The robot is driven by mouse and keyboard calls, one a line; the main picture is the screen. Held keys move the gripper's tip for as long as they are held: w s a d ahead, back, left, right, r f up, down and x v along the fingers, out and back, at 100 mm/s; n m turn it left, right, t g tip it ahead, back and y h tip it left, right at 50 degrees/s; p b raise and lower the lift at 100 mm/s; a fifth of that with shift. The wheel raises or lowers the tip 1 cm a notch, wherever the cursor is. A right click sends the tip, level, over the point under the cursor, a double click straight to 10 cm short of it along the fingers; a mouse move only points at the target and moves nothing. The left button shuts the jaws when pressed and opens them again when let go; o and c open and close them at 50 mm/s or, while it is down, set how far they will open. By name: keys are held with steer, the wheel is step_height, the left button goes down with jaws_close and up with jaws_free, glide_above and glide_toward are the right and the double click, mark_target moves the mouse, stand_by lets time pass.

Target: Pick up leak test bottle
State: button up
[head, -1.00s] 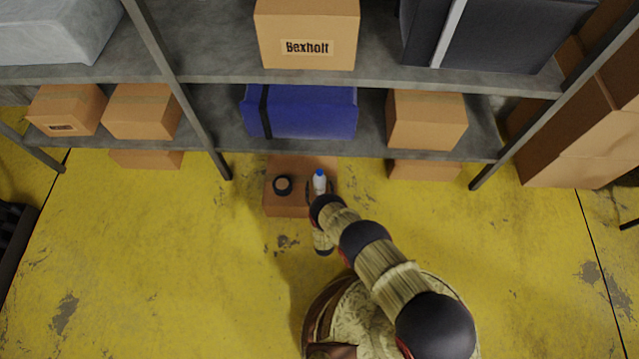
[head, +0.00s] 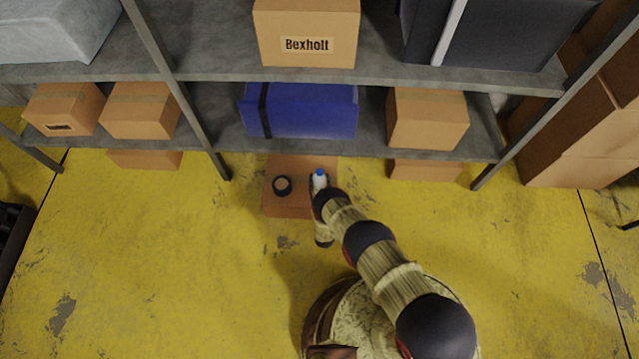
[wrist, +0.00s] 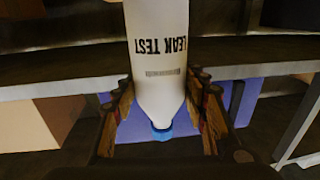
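The leak test bottle (wrist: 160,55) is white with a blue cap and the words "LEAK TEST", upside down in the wrist view. In the head view the bottle (head: 319,182) stands on a brown box (head: 290,205) on the floor, blue cap up. My gripper (wrist: 159,88) has one finger on each side of the bottle, and both fingertips appear to touch its sides below the shoulder. In the head view my gripper (head: 320,188) is at the bottle, partly hidden by my wrist.
A grey shelf (head: 390,75) stands just behind, with a blue case (head: 305,112) and cardboard boxes (head: 426,120). The yellow floor in front and to the left is clear.

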steer(key=c, duration=1)
steer(key=shift+c, duration=0.2)
